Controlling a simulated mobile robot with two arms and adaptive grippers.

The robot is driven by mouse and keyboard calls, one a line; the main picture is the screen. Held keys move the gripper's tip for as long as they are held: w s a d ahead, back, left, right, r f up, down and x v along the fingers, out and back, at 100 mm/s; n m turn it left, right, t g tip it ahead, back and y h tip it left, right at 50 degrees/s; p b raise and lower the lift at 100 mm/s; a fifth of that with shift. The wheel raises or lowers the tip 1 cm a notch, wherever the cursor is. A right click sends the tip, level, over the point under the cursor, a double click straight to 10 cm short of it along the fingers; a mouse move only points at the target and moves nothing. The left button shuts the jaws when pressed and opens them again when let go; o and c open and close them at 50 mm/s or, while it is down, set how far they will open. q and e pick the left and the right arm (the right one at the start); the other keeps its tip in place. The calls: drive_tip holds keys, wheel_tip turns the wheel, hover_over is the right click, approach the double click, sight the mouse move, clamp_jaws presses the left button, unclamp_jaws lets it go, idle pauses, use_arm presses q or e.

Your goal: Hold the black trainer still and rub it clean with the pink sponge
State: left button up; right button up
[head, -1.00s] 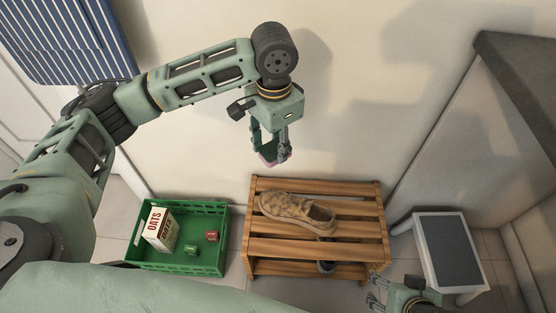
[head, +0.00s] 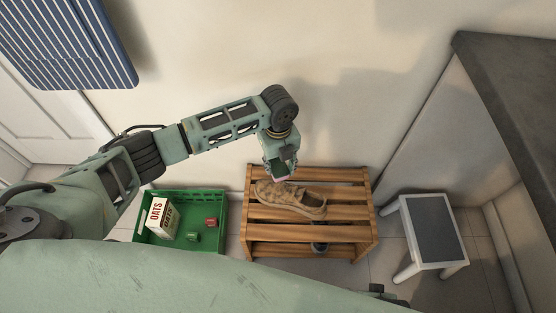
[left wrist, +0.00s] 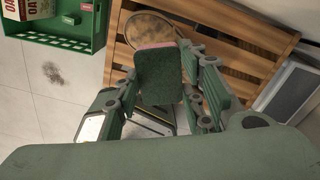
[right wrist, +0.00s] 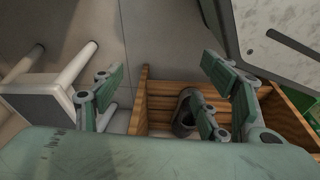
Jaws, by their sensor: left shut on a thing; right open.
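A tan trainer with brown smudges (head: 290,200) lies on the top slats of a wooden rack (head: 350,218); it does not look black. A darker shoe (right wrist: 184,118) sits on the lower shelf, partly hidden by slats in the head view. My left gripper (head: 282,172) is shut on the pink sponge, just above the trainer's left part; contact cannot be told. In the left wrist view the sponge (left wrist: 160,75) shows a dark green face and pink edge, hiding part of the trainer (left wrist: 142,27). My right gripper (right wrist: 165,80) is open and empty near the rack's front.
A green crate (head: 215,260) with an oats box (head: 161,219) and small red and green packs stands left of the rack. A white stool with a grey top (head: 433,230) stands right. A dark counter (head: 510,90) overhangs at right.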

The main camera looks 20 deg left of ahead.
use_arm(q)
drive_tip(key=shift+f, duration=0.25)
wheel_tip(320, 180, down, 2)
drive_tip(key=b, duration=0.3)
drive_tip(key=shift+f, duration=0.2)
wheel_tip(320, 180, down, 2)
drive_tip(key=b, duration=0.2)
drive_tip(key=shift+f+b, duration=0.25)
drive_tip(key=shift+b, duration=0.1)
drive_tip(key=shift+f, duration=0.15)
use_arm(e)
wheel_tip(320, 180, up, 20)
drive_tip(key=w+t, duration=0.1)
drive_tip(key=shift+w, duration=0.3)
drive_tip(key=shift+d+r, duration=0.1)
